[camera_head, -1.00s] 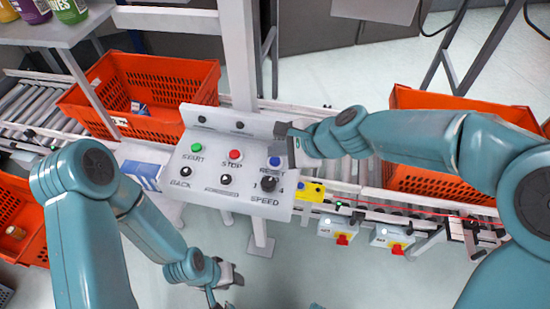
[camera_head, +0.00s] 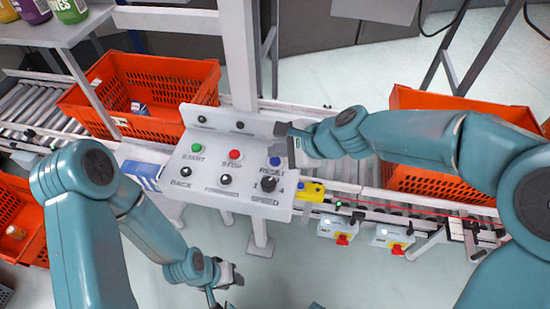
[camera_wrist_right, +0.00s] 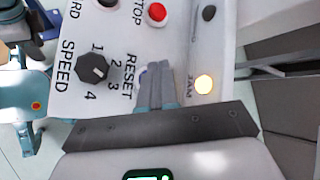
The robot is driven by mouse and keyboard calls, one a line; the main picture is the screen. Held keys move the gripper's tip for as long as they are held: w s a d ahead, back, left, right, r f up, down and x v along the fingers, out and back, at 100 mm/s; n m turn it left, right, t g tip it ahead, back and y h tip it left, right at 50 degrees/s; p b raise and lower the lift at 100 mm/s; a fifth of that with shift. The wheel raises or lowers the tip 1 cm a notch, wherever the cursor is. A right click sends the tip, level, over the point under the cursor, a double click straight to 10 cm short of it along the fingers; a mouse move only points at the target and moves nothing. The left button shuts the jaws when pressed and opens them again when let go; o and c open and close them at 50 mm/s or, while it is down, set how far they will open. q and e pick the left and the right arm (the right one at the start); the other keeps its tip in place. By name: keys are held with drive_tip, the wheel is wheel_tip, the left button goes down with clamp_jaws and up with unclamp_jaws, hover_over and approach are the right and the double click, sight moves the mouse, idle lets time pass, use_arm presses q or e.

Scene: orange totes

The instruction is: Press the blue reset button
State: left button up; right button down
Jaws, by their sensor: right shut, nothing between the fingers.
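The blue reset button (camera_head: 274,161) sits at the right end of the button row on the white control panel (camera_head: 235,200), above the RESET label. My right gripper (camera_head: 291,155) is shut and empty, just right of the button in the head view. In the right wrist view the shut fingers (camera_wrist_right: 156,75) point at the panel beside the RESET label and hide most of the button. I cannot tell whether they touch it. My left gripper (camera_head: 228,283) hangs low in front of the panel, away from it; its jaws are unclear.
The green start button (camera_head: 197,148), red stop button (camera_head: 235,155) and black speed knob (camera_head: 269,185) share the panel. An amber jam light (camera_wrist_right: 204,84) is lit. Orange totes (camera_head: 140,128) stand on the roller conveyor behind. A yellow box (camera_head: 311,192) sits right of the panel.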

sight(278, 163)
drive_tip(key=shift+f+b, duration=0.4)
drive_tip(key=shift+f, duration=0.05)
drive_tip(key=shift+f+b, duration=0.45)
drive_tip(key=shift+f, duration=0.05)
idle(0.6)
drive_tip(key=shift+r, duration=0.1)
drive_tip(key=shift+r+p, duration=0.85)
wheel_tip(278, 163, up, 5)
drive_tip(key=p, duration=0.5)
idle(0.3)
